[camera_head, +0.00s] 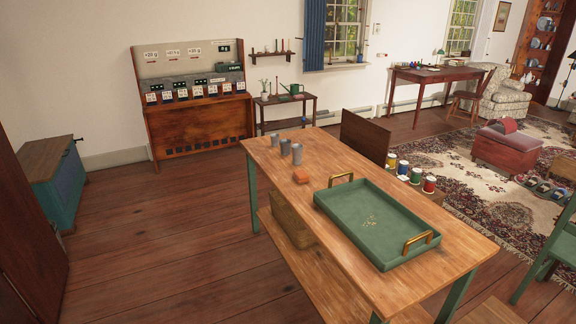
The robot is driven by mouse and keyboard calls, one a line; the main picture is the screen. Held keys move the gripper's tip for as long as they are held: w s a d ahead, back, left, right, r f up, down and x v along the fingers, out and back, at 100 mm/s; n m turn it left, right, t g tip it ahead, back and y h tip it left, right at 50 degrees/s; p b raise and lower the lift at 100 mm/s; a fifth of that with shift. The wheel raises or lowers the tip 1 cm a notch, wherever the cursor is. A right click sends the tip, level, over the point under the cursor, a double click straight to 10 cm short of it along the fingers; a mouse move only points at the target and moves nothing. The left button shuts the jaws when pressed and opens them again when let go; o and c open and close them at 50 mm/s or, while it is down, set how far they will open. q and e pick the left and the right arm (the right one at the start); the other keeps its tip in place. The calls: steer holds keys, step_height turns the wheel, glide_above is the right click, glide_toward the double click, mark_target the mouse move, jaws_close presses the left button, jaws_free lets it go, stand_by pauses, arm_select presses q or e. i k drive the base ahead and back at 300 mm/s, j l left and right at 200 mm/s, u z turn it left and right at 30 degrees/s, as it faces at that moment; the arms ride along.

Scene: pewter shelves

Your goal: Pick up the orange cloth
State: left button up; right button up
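A small folded orange cloth (301,176) lies on the wooden table (262,160), near its left long edge. It sits just in front of several grey cups and to the left of the green tray. Nothing rests on the cloth. Neither of my grippers shows in the head view.
Grey metal cups (285,148) stand behind the cloth. A green tray (345,226) with brass handles fills the table's right part. Several coloured cans (416,175) stand beyond the table. Wooden floor (180,230) is open to the table's left. A teal cabinet (60,180) stands at far left.

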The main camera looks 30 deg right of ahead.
mark_target(301, 176)
steer(key=i+z, duration=0.15)
steer(key=i, duration=0.65)
steer(key=i+j+z, duration=0.1)
steer(key=i, duration=0.65)
steer(key=j, duration=0.1)
